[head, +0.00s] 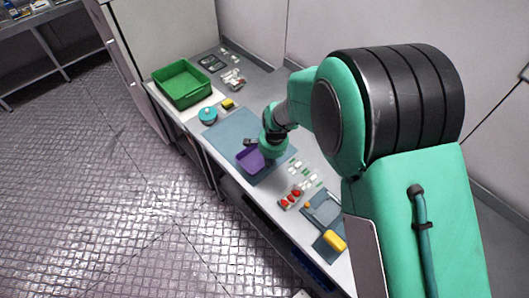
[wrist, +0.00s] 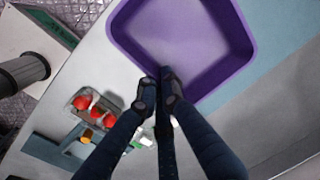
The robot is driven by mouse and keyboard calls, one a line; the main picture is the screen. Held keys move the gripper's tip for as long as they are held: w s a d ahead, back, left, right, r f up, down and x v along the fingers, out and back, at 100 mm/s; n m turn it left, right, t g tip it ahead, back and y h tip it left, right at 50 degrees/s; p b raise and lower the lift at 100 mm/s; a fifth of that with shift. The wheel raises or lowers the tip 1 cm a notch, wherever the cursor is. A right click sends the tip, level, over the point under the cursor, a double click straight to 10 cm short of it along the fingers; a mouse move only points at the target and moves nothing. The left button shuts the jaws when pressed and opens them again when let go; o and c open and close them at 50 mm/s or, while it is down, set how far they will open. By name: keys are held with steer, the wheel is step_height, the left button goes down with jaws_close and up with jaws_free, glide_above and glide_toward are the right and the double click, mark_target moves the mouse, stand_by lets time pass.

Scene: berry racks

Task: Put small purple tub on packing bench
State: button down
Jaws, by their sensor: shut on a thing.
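The small purple tub (head: 251,160) is over the blue-grey mat on the long white bench in the head view. In the wrist view the purple tub (wrist: 190,88) is large and empty, its near wall at my fingertips. My gripper (head: 270,148) is shut on the tub's rim; in the wrist view the gripper's dark fingers (wrist: 162,92) meet at that wall. I cannot tell whether the tub touches the mat. The packing bench (head: 222,163) runs diagonally beneath my arm.
A green crate (head: 182,84), a teal round container (head: 208,115) and a yellow item (head: 228,103) stand toward the bench's far end. A punnet of red berries (head: 291,199), small white-green pieces and a yellow block (head: 334,241) lie nearer. The blue-grey mat (head: 232,132) has bare room left of the tub.

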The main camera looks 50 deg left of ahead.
steer(key=w+a, duration=0.1)
steer(key=a, duration=0.1)
steer(key=w+a, duration=0.1)
steer(key=a, duration=0.1)
steer(key=w+a, duration=0.1)
steer(key=a, duration=0.1)
steer(key=shift+w+a+f, duration=0.1)
steer(key=shift+w+f, duration=0.25)
steer(key=shift+w, duration=0.05)
steer(key=shift+w+a, duration=0.15)
steer(key=shift+a, duration=0.1)
steer(key=shift+a+f, duration=0.1)
steer(key=shift+f, duration=1.7)
steer(key=shift+f, duration=0.2)
steer(key=c, duration=2)
jaws_free()
steer(key=shift+o, duration=0.3)
steer(key=shift+r, duration=0.2)
step_height(320, 180, up, 12)
steer(key=d, duration=0.1)
steer(key=shift+d, duration=0.25)
